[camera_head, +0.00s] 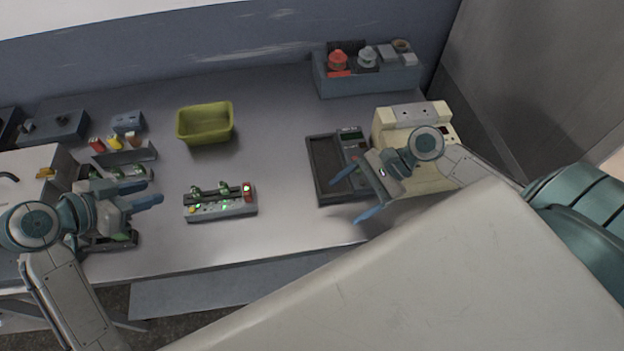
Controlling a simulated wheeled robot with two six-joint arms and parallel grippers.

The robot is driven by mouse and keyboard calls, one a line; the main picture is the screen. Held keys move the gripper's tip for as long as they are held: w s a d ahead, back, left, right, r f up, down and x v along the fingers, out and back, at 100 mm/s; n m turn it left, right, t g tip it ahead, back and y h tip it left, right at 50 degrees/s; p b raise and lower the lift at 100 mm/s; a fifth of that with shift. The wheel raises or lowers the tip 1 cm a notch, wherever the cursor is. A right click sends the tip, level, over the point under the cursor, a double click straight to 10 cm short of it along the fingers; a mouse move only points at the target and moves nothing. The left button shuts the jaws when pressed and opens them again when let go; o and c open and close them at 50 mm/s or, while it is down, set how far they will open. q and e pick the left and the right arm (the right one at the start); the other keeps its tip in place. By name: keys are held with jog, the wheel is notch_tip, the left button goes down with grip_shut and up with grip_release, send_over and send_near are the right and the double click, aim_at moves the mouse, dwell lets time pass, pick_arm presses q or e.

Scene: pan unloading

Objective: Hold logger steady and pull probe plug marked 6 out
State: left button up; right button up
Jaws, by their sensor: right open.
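No marking 6 can be read at this size, and I cannot tell for sure which device is the logger. A grey device with green lights and a red end block (220,205) sits mid-table. A dark unit with a small lit display (352,145) stands further right, partly behind my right gripper. My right gripper (357,196) is open and empty, over the right part of a dark tray's front area. My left gripper (154,193) has its two fingers apart, nothing seen between them, left of the grey device and apart from it.
A yellow-green bin (205,123) stands at the back. A grey box with red and white knobs (367,73) is at the back right, a beige machine (412,118) below it. Small coloured items (115,142) stand at left. A dark tray (318,165) lies at right.

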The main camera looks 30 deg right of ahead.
jog(key=w+d+r+m+t, duration=0.15)
jog(key=w+r+t, duration=0.35)
jog(key=w+r, duration=0.5)
jog(key=w+d+r+m+t, duration=0.15)
jog(key=w+r+t, duration=0.35)
jog(key=w, duration=0.8)
jog(key=m+g+y, duration=0.2)
jog(key=g, duration=0.5)
send_near(255, 195)
jog(key=shift+w+a+f, duration=0.35)
jog(key=shift+w+a, duration=0.2)
jog(key=shift+w, duration=0.25)
jog(key=shift+s+a+f, duration=0.3)
jog(key=shift+s+f, duration=0.05)
jog(key=x, duration=1)
jog(key=shift+a, duration=0.2)
